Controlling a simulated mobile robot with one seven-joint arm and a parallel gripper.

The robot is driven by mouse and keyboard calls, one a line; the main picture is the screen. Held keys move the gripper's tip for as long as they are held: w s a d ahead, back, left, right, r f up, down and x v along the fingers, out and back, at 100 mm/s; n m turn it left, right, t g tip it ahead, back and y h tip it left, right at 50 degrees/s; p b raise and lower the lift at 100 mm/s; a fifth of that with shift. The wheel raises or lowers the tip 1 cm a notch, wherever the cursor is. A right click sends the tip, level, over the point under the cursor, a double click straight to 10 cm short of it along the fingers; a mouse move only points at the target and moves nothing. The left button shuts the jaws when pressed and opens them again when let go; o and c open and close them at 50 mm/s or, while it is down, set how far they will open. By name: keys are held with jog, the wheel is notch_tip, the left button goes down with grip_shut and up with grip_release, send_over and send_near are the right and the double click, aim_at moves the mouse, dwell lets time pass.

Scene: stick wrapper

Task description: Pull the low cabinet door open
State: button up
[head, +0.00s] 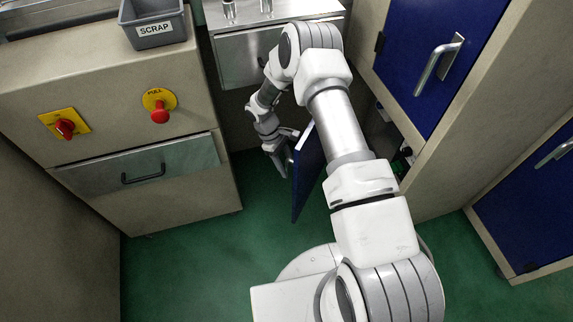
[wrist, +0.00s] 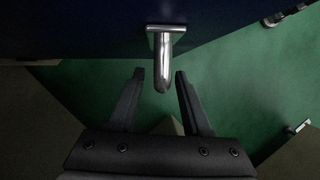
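The low cabinet door (head: 308,174) is a dark blue panel, standing swung out from the cabinet at the right and seen nearly edge-on in the head view. In the wrist view the door (wrist: 90,30) fills the top, with its metal bar handle (wrist: 165,45) pointing down. My gripper (wrist: 159,74) is open, with one dark finger on each side of the handle's end and visible gaps between. In the head view my gripper (head: 284,163) is at the left face of the door, and my arm hides part of the door and cabinet.
A beige console (head: 150,195) with a drawer, red knobs and a grey SCRAP bin (head: 155,28) stands at left. An upper blue door (head: 425,60) and another blue door (head: 530,200) are shut at right. Green floor (head: 190,270) is clear between.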

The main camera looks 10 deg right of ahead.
jog(key=p+v, duration=0.2)
jog(key=v, duration=0.5)
jog(key=shift+r, duration=0.2)
jog(key=shift+w+a, duration=0.1)
